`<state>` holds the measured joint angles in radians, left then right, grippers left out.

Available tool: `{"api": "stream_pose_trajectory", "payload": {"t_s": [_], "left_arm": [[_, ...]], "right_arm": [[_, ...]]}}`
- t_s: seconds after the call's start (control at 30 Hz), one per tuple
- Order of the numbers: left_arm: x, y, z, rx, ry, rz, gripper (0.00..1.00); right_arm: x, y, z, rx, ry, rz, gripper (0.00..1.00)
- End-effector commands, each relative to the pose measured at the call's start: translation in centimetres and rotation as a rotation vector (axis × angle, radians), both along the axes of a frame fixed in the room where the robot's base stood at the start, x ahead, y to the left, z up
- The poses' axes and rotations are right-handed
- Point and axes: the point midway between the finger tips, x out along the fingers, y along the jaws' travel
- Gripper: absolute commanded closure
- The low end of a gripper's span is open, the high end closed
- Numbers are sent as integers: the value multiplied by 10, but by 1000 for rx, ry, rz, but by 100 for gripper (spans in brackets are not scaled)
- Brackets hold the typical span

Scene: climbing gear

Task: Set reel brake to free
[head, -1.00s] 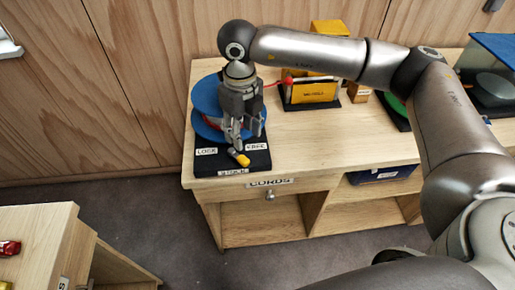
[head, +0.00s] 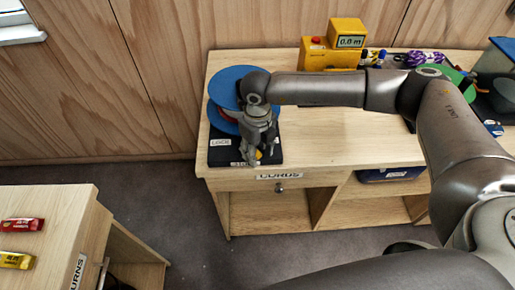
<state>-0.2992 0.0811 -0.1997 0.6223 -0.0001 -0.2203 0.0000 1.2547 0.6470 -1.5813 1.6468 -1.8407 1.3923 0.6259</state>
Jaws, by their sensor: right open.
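The reel is a blue spool (head: 229,82) on a black base (head: 219,156) at the left end of the wooden bench. A white LOCK label (head: 220,142) shows on the base; the FREE label is hidden behind my right gripper. The brake lever's yellow tip (head: 259,155) shows only partly at the fingers, so its setting cannot be told. My right gripper (head: 251,158) points down over the front of the base, open, with its fingertips close to the lever. Whether they touch it cannot be told. My left gripper is out of view.
A yellow device with a 0.8 m display (head: 348,42) stands at the back of the bench (head: 330,150). A green disc (head: 440,75) and a purple cord bundle (head: 425,58) lie right. A lower unit (head: 62,215) with red and yellow packets stands front left.

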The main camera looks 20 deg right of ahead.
Motion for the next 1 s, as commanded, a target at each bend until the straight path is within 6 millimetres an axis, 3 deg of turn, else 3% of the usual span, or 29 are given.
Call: {"api": "stream_pose_trajectory", "payload": {"t_s": [0.1, 0.43, 0.73, 1.0], "left_arm": [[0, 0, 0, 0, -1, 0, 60], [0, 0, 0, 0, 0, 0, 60], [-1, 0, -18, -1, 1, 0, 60], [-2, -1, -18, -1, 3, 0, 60]], "right_arm": [[0, 0, 0, 0, 0, 0, 58], [0, 0, 0, 0, 0, 0, 100], [3, -5, -3, 0, -2, 93, 100], [4, -6, 1, 0, -2, 123, 100]]}}
